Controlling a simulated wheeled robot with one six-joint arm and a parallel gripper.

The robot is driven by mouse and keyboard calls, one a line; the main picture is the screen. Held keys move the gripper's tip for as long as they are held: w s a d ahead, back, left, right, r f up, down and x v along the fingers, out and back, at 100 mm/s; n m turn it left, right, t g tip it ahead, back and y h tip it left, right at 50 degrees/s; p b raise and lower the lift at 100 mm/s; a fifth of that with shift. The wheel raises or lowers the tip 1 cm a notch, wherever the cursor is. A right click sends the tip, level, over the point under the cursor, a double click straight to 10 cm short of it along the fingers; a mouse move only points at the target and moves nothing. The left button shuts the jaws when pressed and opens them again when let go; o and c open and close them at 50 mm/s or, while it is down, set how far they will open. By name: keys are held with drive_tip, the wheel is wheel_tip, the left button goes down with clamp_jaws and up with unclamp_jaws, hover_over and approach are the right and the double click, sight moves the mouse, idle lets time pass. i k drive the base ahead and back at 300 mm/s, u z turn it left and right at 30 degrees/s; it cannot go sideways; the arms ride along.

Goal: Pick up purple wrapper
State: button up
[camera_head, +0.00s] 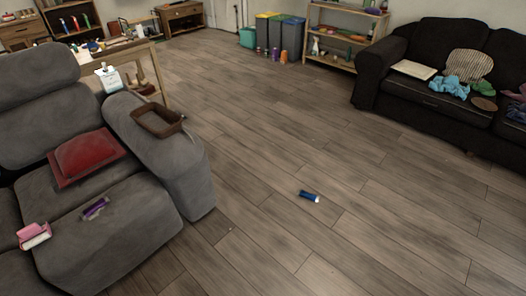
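A small purple wrapper (95,209) lies on the seat of the grey sofa (125,235) at the left of the head view. It lies between a red cushion-like box and a pink item. Nothing covers it. My gripper is not in view.
On the sofa are a red item (86,157), a pink and white item (33,235) and a brown tray (143,120) on the armrest. A blue can-like object (309,196) lies on the open wooden floor. A dark sofa (420,84) with cloths stands at right, bins (291,38) and a shelf (340,35) at the back.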

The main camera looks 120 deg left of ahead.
sight(99, 204)
drive_tip(key=u, duration=5.05)
drive_tip(key=k, duration=0.5)
drive_tip(key=z, duration=0.75)
drive_tip(key=i, duration=1.45)
drive_tip(key=u, duration=0.6)
